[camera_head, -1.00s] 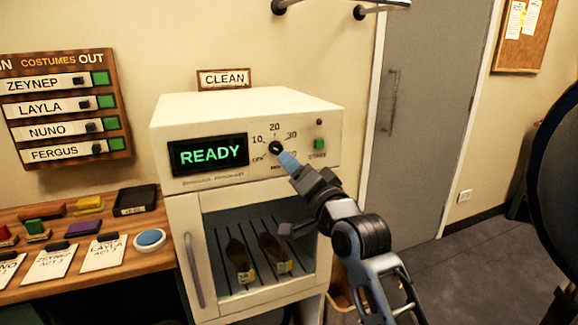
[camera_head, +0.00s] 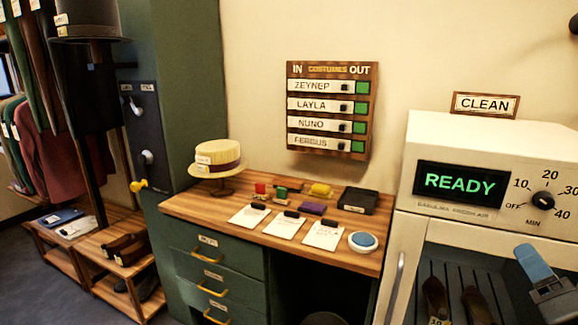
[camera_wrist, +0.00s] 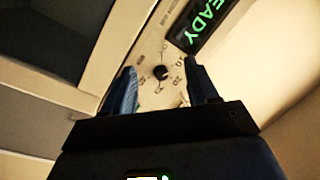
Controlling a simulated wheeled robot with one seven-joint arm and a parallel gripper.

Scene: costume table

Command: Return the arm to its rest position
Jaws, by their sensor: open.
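My gripper (camera_wrist: 160,92) is open in the wrist view, with two blue fingertips apart and nothing between them. Beyond the gap I see the cabinet's dark dial (camera_wrist: 161,72) and part of its green display (camera_wrist: 206,27). In the head view a blue fingertip of my gripper (camera_head: 534,264) shows at the lower right, in front of the cabinet's glass door and below the dial (camera_head: 543,200). The rest of my arm is mostly out of the picture.
The white cabinet (camera_head: 480,135) reads READY, with dark shoes (camera_head: 436,296) inside. To its left stands a wooden desk (camera_head: 200,205) with cards, stamps and a straw hat (camera_head: 217,160). A costumes board (camera_head: 333,70) hangs on the wall. A shoe rack (camera_head: 85,262) is at far left.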

